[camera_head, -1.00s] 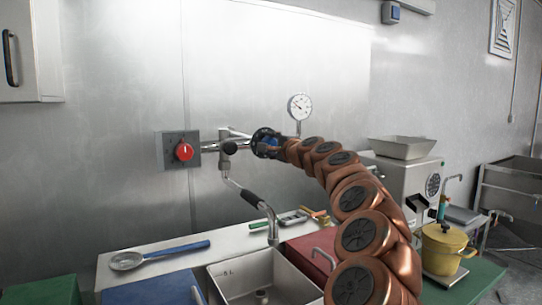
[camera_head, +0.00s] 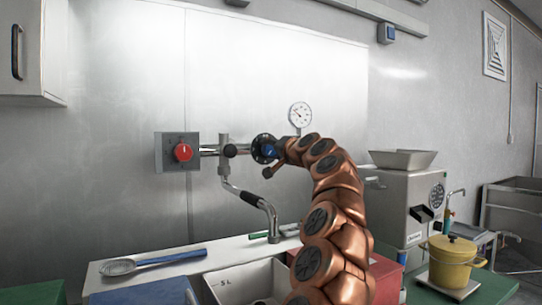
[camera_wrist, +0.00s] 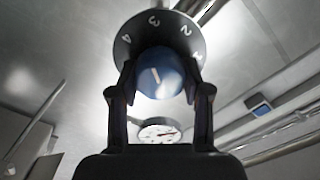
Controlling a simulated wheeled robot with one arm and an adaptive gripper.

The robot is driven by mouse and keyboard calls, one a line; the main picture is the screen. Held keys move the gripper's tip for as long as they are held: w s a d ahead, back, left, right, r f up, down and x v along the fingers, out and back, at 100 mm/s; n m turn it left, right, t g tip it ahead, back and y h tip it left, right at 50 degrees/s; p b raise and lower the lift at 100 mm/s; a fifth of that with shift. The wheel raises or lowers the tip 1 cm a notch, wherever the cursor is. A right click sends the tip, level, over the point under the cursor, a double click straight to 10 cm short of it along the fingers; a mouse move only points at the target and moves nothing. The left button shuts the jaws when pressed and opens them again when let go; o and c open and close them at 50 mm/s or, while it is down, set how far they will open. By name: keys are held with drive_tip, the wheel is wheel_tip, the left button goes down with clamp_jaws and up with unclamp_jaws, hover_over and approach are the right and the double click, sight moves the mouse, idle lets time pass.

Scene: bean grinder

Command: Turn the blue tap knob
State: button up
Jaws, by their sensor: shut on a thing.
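The blue tap knob (camera_wrist: 160,74) sits in front of a dark round dial with white numbers (camera_wrist: 157,30) in the wrist view. My gripper (camera_wrist: 160,88) has one finger on each side of the knob and is shut on it. A pale pointer line on the knob slants toward the upper left. In the head view the blue knob (camera_head: 269,152) shows at the right end of the wall pipe, partly hidden by my gripper (camera_head: 278,151).
A red knob (camera_head: 183,152) on a grey box is at the pipe's left end. A pressure gauge (camera_head: 300,114) stands just above my wrist. A spout with a black grip (camera_head: 250,198) hangs over the sink (camera_head: 240,280). A yellow pot (camera_head: 452,262) stands at the right.

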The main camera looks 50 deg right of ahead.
drive_tip(key=shift+n, duration=0.6)
drive_tip(key=o, duration=1.2)
drive_tip(key=shift+c, duration=0.2)
drive_tip(key=shift+s, duration=0.15)
drive_tip(key=v, duration=1.1)
drive_tip(key=shift+s, duration=0.25)
drive_tip(key=shift+a, duration=0.15)
